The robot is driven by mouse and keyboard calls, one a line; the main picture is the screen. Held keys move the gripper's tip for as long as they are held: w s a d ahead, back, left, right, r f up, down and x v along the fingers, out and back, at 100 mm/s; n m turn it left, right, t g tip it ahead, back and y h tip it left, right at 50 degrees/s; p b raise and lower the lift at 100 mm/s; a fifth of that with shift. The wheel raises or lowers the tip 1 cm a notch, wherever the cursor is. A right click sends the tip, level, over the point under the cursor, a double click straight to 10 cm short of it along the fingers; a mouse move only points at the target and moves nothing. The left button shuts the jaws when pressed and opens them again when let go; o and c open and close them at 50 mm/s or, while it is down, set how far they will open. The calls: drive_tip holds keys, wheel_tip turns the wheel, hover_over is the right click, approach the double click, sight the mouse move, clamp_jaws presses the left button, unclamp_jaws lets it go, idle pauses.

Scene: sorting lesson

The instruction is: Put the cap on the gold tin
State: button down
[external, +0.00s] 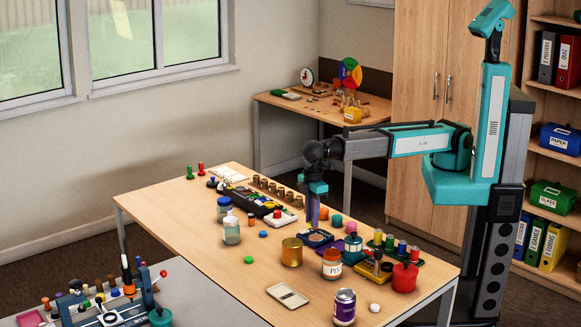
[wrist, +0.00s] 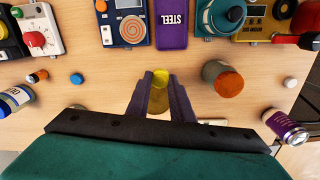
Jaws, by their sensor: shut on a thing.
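The gold tin (external: 291,252) stands upright on the table; in the wrist view a part of the gold tin (wrist: 157,102) shows between my fingers, the rest hidden. My gripper (external: 313,224) points down above the table, up and to the right of the tin in the external view. In the wrist view my gripper (wrist: 160,77) is shut on a small round yellow cap (wrist: 161,79) at its fingertips. I cannot make out the cap in the external view.
A jar (external: 332,264) with an orange lid stands just right of the tin. A blue cap (external: 263,233) and a green cap (external: 248,260) lie left of the tin.

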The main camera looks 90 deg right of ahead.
drive_tip(key=p, duration=0.2)
hover_over(292, 243)
drive_tip(key=shift+d+f, duration=0.15)
drive_tip(key=shift+f, duration=0.2)
drive_tip(key=shift+f, duration=0.1)
drive_tip(key=shift+f+p, duration=0.55)
drive_tip(key=shift+f, duration=1.15)
drive_tip(key=shift+f, duration=0.15)
drive_tip(key=c, duration=1.6)
unclamp_jaws()
drive_tip(key=shift+o, duration=0.2)
wheel_tip(292, 243, up, 12)
drive_tip(key=b, duration=0.3)
drive_tip(key=shift+r, duration=0.2)
